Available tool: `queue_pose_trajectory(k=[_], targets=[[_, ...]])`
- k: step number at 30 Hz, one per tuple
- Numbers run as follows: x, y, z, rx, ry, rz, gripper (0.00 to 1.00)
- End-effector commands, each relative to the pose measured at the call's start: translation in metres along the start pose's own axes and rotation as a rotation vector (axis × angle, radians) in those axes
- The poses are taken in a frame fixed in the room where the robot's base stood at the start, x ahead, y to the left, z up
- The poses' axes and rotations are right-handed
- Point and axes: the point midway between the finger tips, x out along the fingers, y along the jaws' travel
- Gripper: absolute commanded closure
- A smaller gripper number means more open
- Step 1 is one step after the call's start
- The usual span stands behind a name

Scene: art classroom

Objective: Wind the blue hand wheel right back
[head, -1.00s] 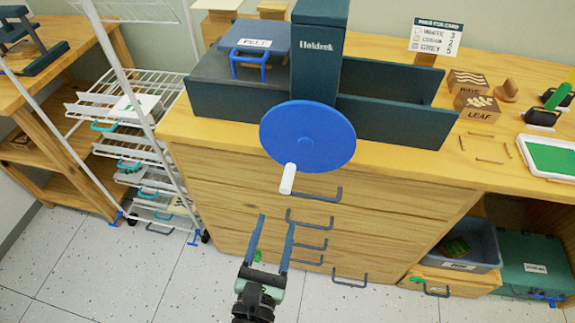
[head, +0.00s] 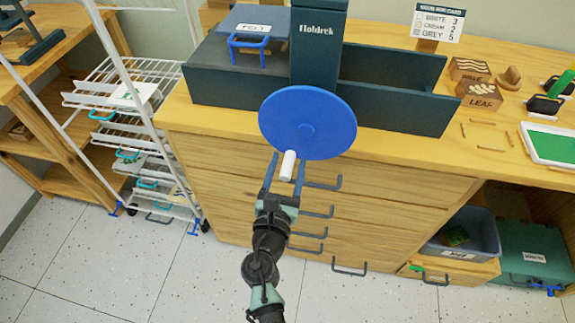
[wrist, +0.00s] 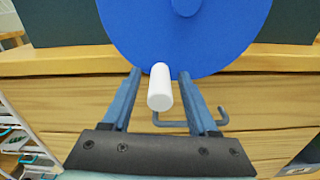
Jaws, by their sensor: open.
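The blue hand wheel (head: 318,115) stands upright on the front of a dark press marked Holdrek (head: 318,50). Its white handle (head: 288,165) sticks out from the wheel's lower left rim toward me. My gripper (head: 288,163) is open, with its fingers on either side of the white handle. In the wrist view the handle (wrist: 160,88) sits between the two fingers (wrist: 160,88), with gaps on both sides, and the blue wheel (wrist: 190,35) fills the top. I cannot tell how far the wheel is turned.
Wooden drawers with dark pulls (head: 348,266) lie below the wheel. A white wire rack (head: 125,110) stands at left. A blue-handled felt block (head: 249,40) rests on the press bed. Stamp blocks (head: 478,95) and a green tray (head: 553,143) are on the bench at right.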

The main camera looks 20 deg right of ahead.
Motion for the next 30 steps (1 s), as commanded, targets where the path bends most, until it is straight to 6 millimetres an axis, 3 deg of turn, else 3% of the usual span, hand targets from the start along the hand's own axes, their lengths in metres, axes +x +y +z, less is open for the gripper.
queue_pose_trajectory(k=[6,16,30], targets=[[0.0004,-0.0002,0.0000,0.000,0.000,0.000,0.41],[0.0000,-0.0001,0.0000,0.000,0.000,0.000,0.98],[-0.0001,-0.0001,-0.0001,0.000,0.000,0.000,1.00]])
